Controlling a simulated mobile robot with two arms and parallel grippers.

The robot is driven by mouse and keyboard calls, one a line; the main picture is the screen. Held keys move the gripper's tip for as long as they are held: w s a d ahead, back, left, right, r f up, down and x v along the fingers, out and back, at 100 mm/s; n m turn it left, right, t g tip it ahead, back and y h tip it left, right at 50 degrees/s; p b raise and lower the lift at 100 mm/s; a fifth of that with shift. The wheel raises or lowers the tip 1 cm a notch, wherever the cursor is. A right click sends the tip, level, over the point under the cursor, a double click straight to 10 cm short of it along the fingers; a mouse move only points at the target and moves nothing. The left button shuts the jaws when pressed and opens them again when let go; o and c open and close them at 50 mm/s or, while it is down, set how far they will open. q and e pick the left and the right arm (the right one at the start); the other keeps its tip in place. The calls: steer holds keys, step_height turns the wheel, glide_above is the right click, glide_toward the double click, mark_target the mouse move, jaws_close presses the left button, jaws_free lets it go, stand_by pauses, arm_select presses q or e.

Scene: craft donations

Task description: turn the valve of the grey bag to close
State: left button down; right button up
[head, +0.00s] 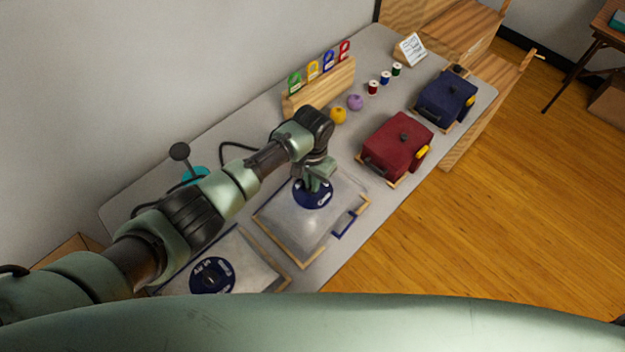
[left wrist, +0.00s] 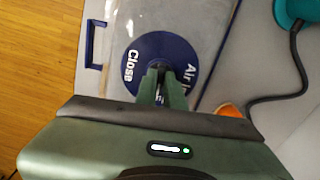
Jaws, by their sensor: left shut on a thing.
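The grey bag (head: 290,226) lies flat on the table below my left arm, with a blue handle at its front edge. Its round dark-blue valve disc (head: 313,205) carries white lettering. In the left wrist view the disc (left wrist: 143,48) reads "Close" on its left side and "Air in" on its right. My left gripper (head: 319,186) points down over the middle of the disc, shut on the valve's knob. Its fingers (left wrist: 162,86) hide most of the knob, so its exact angle is unclear. My right gripper is not in view.
Another flat bag with a blue valve disc (head: 211,275) lies at lower left. A teal pump (head: 196,173) with a black hose stands behind my arm. A red bag (head: 397,146), navy bag (head: 446,98), yarn balls (head: 355,102) and wooden rack (head: 320,88) stand further along.

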arm_select(q)
steer(key=m, duration=0.4)
steer(key=shift+m, duration=0.3)
steer(key=m, duration=0.4)
steer(key=shift+m, duration=0.3)
steer(key=m, duration=0.4)
steer(key=shift+m+b, duration=0.3)
steer(key=shift+b, duration=0.1)
steer(key=m+b, duration=0.1)
steer(key=m, duration=0.3)
steer(key=shift+m, duration=0.4)
steer(key=c, duration=1.5)
jaws_free()
